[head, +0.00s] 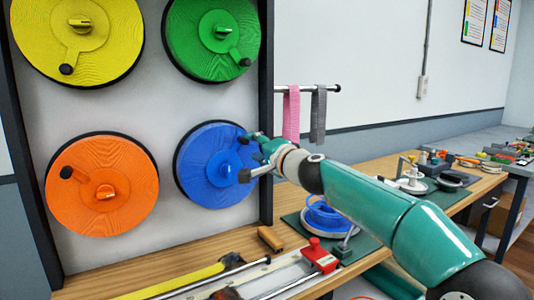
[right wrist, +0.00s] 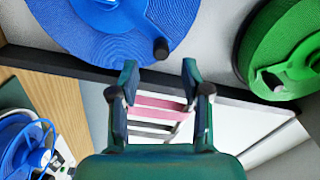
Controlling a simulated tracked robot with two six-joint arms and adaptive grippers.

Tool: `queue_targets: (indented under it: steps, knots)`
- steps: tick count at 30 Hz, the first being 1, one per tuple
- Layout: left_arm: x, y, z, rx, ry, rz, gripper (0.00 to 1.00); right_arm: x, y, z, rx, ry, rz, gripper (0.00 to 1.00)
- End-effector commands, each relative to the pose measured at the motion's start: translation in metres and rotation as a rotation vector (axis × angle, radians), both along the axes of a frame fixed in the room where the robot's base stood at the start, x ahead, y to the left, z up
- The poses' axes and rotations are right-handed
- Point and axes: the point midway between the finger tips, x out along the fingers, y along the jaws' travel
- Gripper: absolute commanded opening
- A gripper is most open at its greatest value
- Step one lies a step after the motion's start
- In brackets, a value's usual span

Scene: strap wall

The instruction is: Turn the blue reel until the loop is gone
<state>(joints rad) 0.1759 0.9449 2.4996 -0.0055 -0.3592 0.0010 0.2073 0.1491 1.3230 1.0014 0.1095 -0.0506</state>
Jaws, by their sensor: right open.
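The blue reel (head: 196,158) is mounted on the wall panel, lower right of four reels, with a raised blue hub (head: 222,169). In the right wrist view the blue reel (right wrist: 90,40) fills the top left, and its black knob (right wrist: 161,48) stands near its rim. My right gripper (head: 251,156) is at the reel's right edge, its fingers apart and empty. In the right wrist view the knob is just beyond the open fingertips (right wrist: 159,75), with nothing between them. A blue strap loop (head: 326,213) lies on the bench. My left gripper is out of view.
Yellow (head: 35,40), green (head: 190,40) and orange (head: 125,165) reels share the panel. Pink (head: 291,115) and grey (head: 318,115) straps hang from a bar right of the panel's dark frame (head: 266,60). A red-handled tool (head: 318,255) lies on the bench below.

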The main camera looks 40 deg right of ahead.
Motion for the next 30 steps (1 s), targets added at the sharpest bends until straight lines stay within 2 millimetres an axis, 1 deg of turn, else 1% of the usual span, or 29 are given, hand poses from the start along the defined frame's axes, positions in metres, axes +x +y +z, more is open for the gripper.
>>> queue_targets:
  steps: [1, 9, 13, 18, 30]
  knots:
    - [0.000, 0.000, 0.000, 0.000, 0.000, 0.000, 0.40, -0.006, 0.000, 0.000, 0.001, 0.000, -0.001, 0.47]
    - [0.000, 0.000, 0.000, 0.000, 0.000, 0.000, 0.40, -0.033, 0.003, -0.001, 0.001, 0.001, -0.002, 0.47]
    - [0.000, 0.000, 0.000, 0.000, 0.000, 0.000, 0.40, -0.042, 0.003, -0.001, 0.000, 0.002, -0.003, 0.47]
    - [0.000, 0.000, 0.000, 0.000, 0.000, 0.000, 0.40, -0.046, 0.004, -0.002, -0.001, 0.002, -0.003, 0.47]
    - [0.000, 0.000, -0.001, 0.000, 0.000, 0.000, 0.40, -0.046, 0.005, -0.002, -0.001, 0.002, -0.003, 0.47]
